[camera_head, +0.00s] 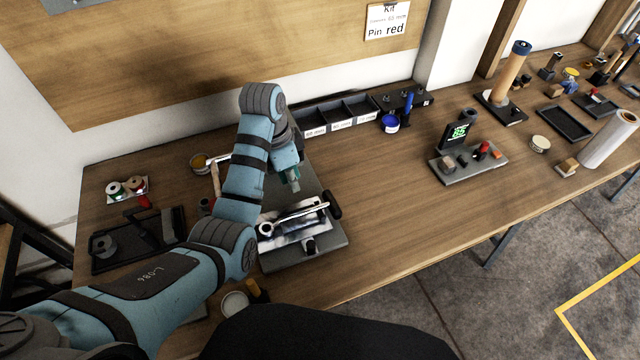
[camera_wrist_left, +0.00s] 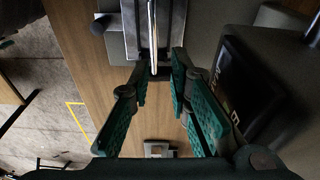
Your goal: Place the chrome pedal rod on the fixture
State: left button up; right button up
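The chrome pedal rod (camera_head: 296,215) is a thin bright bar with a ring at its left end. It lies slanted across the fixture (camera_head: 318,256), a grey plate with a silvery block; whether it is fully seated I cannot tell. My left gripper (camera_head: 292,184) is just behind the rod, apart from it in the head view. The rod (camera_wrist_left: 152,28) shows beyond the fingertips, over the silvery block. My right gripper is not seen.
A black tray (camera_head: 101,267) with dark parts is at the left. Labelled bins (camera_head: 336,117) and a blue-topped pot (camera_head: 390,123) stand at the back. A grey stand with a small screen (camera_head: 457,131) is to the right. The table between is clear.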

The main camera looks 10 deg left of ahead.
pick_arm(q)
jog(key=f, duration=0.1)
send_over(298, 214)
jog(key=w, duration=0.1)
notch_tip(298, 214, down, 4)
jog(key=s+f, duration=0.1)
jog(key=s+f+b, duration=0.1)
jog(key=f, duration=0.1)
jog(key=shift+s+a, duration=0.1)
jog(key=shift+s, duration=0.05)
jog(key=f, duration=0.2)
jog(key=w+f+b, duration=0.1)
jog(key=f, duration=0.2)
jog(key=shift+w+f, duration=0.1)
jog(key=shift+f, duration=0.1)
jog(key=shift+w+f, duration=0.15)
jog(key=shift+f, duration=0.15)
jog(key=shift+o, duration=1)
jog(key=shift+r, duration=0.1)
grip_shut()
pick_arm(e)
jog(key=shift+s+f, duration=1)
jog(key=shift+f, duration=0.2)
